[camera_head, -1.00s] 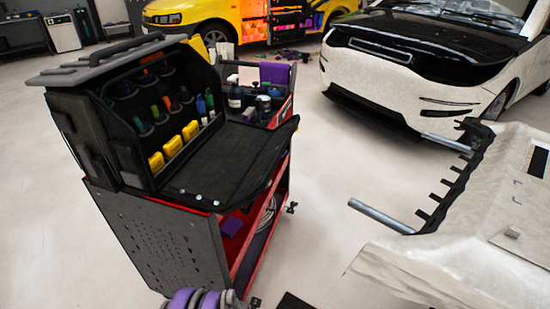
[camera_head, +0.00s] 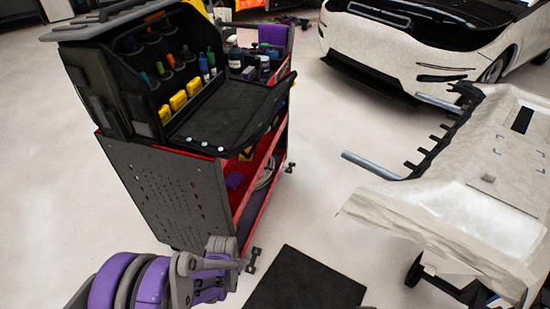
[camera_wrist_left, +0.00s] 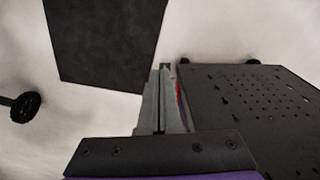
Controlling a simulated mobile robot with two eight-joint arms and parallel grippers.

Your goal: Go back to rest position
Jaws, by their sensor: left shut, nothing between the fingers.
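My left arm enters at the bottom left of the head view, with purple and grey links. Its left gripper (camera_head: 240,265) is low on the floor side of the tool cart, close to the cart's lower front corner in the picture. In the left wrist view the two fingers (camera_wrist_left: 163,72) are together, with nothing between them. The cart's perforated grey side panel (camera_wrist_left: 245,110) is just right of the fingers; I cannot tell the exact gap. My right gripper is in neither view.
The tool cart (camera_head: 175,195) carries an open black tool case (camera_head: 230,115). A black mat (camera_head: 305,282) lies on the floor. A white-wrapped panel on a stand (camera_head: 450,200) is at right, with a white car (camera_head: 440,75) behind.

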